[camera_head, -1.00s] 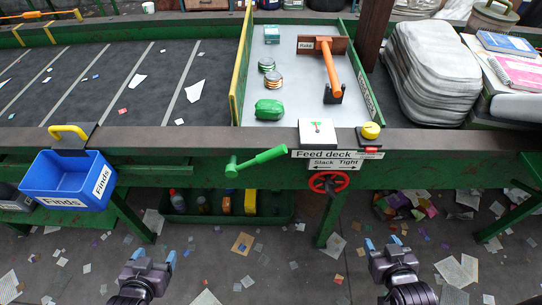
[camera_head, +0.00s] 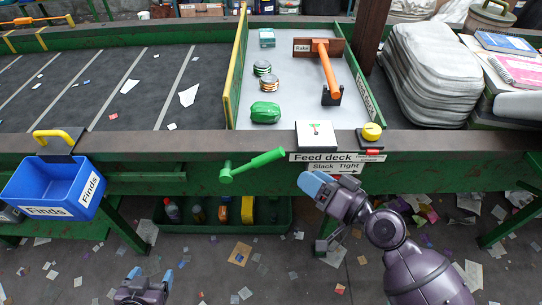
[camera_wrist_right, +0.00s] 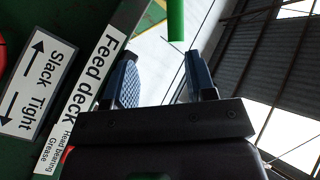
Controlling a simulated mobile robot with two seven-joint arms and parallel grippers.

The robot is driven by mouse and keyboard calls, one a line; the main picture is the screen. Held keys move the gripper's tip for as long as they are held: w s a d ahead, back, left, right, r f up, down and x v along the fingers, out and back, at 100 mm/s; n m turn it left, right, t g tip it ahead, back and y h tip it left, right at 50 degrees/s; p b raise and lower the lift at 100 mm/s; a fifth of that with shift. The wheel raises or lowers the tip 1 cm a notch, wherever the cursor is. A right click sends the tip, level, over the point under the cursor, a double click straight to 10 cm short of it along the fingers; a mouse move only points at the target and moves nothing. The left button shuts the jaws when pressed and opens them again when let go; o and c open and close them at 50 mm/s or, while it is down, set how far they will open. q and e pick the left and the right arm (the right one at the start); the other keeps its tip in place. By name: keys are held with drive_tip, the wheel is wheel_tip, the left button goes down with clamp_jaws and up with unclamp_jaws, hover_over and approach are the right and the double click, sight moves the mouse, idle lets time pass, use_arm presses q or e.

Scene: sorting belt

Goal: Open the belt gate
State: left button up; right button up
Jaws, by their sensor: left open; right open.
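A green panel with a yellow top edge (camera_head: 236,75) stands upright between the dark belt (camera_head: 120,90) and the grey feed deck; it looks like the gate. A green lever (camera_head: 252,164) is on the front beam, its grip pointing right and slightly up. My right gripper (camera_head: 315,184) is open and empty, just right of and below the lever's grip, apart from it. In the right wrist view, the green grip (camera_wrist_right: 176,20) shows beyond the gap between the open fingers (camera_wrist_right: 163,80). My left gripper (camera_head: 152,280) is open and empty, low in front of the bench.
A blue Finds bin (camera_head: 55,185) hangs at the left of the beam. The feed deck (camera_head: 290,85) holds tins, a green lump and an orange-handled rake (camera_head: 327,68). A white dial plate (camera_head: 315,135) and yellow knob (camera_head: 371,132) sit above the Feed deck label (camera_head: 325,157).

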sight(271, 157)
drive_tip(key=shift+g+y, duration=0.3)
drive_tip(key=shift+y, duration=0.3)
drive_tip(key=x, duration=0.3)
drive_tip(key=p+x, duration=0.1)
drive_tip(key=x, duration=0.3)
drive_tip(key=r+p+x, duration=0.1)
drive_tip(key=x, duration=0.3)
drive_tip(key=shift+s+a, duration=0.3)
drive_tip(key=shift+s, duration=0.15)
drive_tip(key=c, duration=0.4)
clamp_jaws()
